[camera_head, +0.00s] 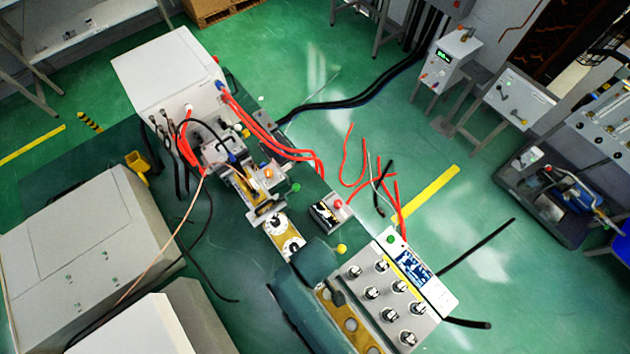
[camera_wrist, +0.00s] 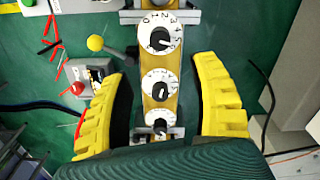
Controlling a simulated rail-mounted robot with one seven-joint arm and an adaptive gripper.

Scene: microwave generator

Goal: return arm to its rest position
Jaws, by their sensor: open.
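My gripper (camera_wrist: 165,115) shows in the wrist view with its two ribbed yellow fingers spread wide apart. It is open and nothing is held between the fingers. A brass-coloured strip with white numbered dials (camera_wrist: 160,88) runs up the picture between the fingers, seen from above. The dials sit apart from both fingers. A dark teal ribbed shape covers the bottom of the wrist view. In the head view two white dials (camera_head: 280,222) show on the bench line. I cannot make out the gripper's fingers clearly in the head view.
A yellow ball handle (camera_wrist: 96,43) and a red-button box (camera_wrist: 85,85) stand left of the dials in the wrist view. In the head view, a white cabinet (camera_head: 165,65), red cables (camera_head: 262,130) and a knob panel (camera_head: 385,290) flank the line.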

